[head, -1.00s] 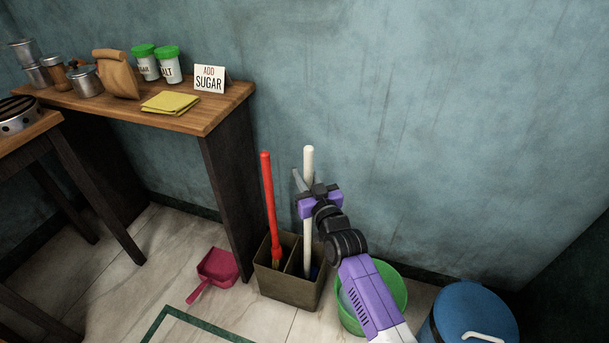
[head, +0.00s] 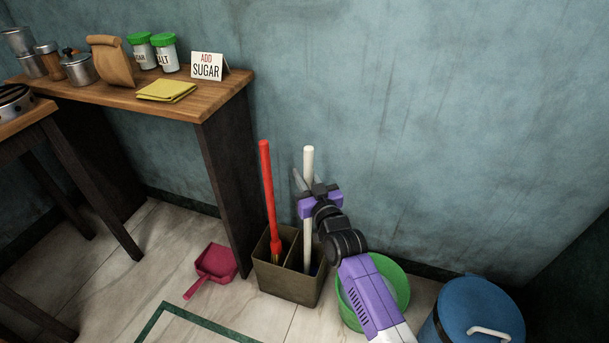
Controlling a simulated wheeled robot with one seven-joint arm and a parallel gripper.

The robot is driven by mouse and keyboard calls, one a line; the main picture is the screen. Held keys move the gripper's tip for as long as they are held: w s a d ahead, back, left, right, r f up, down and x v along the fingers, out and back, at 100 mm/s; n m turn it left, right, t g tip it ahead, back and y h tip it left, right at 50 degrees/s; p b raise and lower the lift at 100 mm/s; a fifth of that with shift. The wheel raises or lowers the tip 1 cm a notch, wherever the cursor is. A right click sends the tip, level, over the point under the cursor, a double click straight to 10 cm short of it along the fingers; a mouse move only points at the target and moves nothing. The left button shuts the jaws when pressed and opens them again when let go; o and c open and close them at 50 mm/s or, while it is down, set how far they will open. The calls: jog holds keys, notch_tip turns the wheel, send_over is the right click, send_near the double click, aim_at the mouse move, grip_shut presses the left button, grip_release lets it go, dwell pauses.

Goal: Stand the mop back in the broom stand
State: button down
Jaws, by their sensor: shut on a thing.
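The mop's white handle (head: 308,161) stands nearly upright in the head view. My gripper (head: 305,191) is shut on the handle in its upper part. The broom stand (head: 285,283) is an olive-brown box with two compartments on the floor by the wall. The mop's lower end goes down into the right compartment; its head is hidden by the stand's walls, so I cannot tell whether it touches the bottom. A red-handled broom (head: 267,195) stands in the left compartment.
A green bucket (head: 398,283) stands right of the stand, partly behind my arm. A blue bin (head: 470,312) is further right. A pink dustpan (head: 214,264) lies on the floor at left. A wooden table (head: 210,112) stands behind it.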

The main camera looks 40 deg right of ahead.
jog(key=shift+f+b, duration=0.65)
dwell(0.3)
jog(key=c, duration=1.1)
grip_release()
jog(key=shift+c, duration=0.2)
jog(key=shift+f, duration=0.15)
jog(key=p+v, duration=0.2)
jog(key=v, duration=0.5)
jog(key=shift+s, duration=0.4)
